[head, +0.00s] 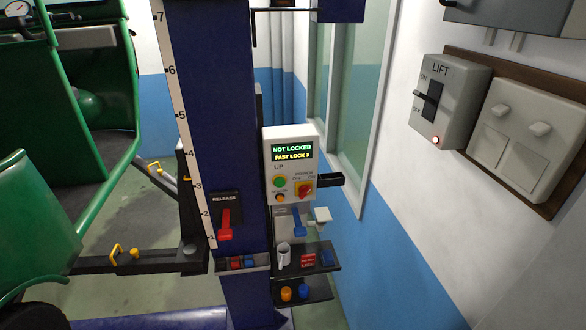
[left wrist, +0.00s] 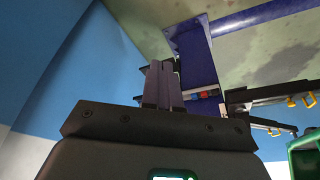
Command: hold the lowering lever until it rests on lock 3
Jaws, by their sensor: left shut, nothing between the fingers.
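The lowering lever appears to be the blue lever (head: 298,222) on the grey unit under the control box (head: 291,140) in the head view; no label on it is readable. The control box display (head: 292,152) reads "NOT LOCKED" and "PAST LOCK 3", its last digit small. A red lever (head: 226,222) hangs down on the RELEASE plate on the blue post (head: 222,120). My left gripper (left wrist: 163,68) shows in the left wrist view, shut and empty, with nothing touching its fingertips. My right gripper is in neither view.
A green rickshaw (head: 100,150) stands left, beside a black lift arm (head: 130,262). Shelves below the box hold a mug (head: 284,255) and small coloured items. A LIFT switch box (head: 448,100) is on the right wall. Space between post and right wall is narrow.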

